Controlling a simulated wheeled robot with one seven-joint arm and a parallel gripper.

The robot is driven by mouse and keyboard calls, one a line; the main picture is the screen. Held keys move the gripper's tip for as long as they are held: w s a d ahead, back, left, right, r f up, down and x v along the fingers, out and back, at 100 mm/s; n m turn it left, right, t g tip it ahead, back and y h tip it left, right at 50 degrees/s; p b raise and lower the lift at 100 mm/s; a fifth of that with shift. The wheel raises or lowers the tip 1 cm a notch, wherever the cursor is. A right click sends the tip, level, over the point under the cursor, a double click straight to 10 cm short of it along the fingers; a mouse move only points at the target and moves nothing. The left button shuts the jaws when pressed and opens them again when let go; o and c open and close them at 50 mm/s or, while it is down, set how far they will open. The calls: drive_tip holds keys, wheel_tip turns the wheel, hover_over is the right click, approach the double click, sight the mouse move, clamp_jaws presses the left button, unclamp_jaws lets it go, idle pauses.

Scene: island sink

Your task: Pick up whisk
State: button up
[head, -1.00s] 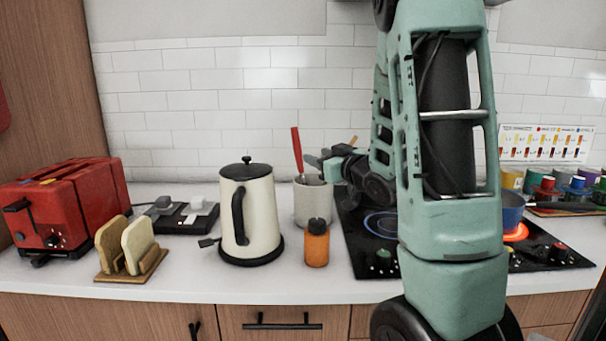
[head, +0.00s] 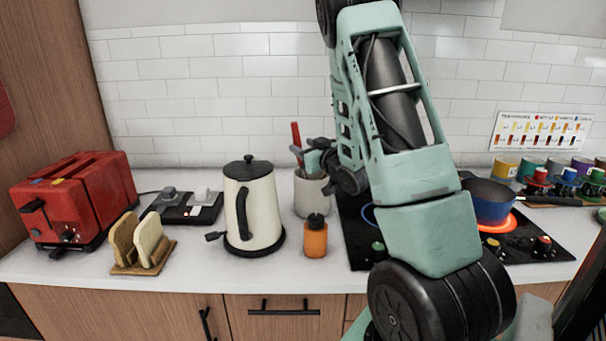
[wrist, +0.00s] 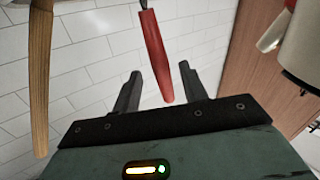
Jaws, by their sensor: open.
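A red-handled utensil (head: 296,137) stands tilted in a grey crock (head: 309,199) in the head view. Its lower end is hidden in the crock, so I cannot tell if it is the whisk. In the wrist view, the red handle (wrist: 155,55) extends between the open fingers of my gripper (wrist: 160,85). Nothing is clamped. A wooden-handled utensil (wrist: 40,75) shows at the left of the wrist view, outside the fingers.
A cream kettle (head: 259,215) and an orange bottle (head: 316,240) stand left of and in front of the crock. The black stove (head: 535,238) with a blue pan (head: 491,208) lies to the right. A red toaster (head: 85,200) is at far left. White tiles are behind.

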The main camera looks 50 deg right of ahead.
sight(300, 144)
drive_tip(key=p+x, duration=0.1)
drive_tip(key=x, duration=0.2)
drive_tip(key=shift+w, duration=0.3)
drive_tip(key=c, duration=0.9)
clamp_jaws()
drive_tip(key=shift+r, duration=0.1)
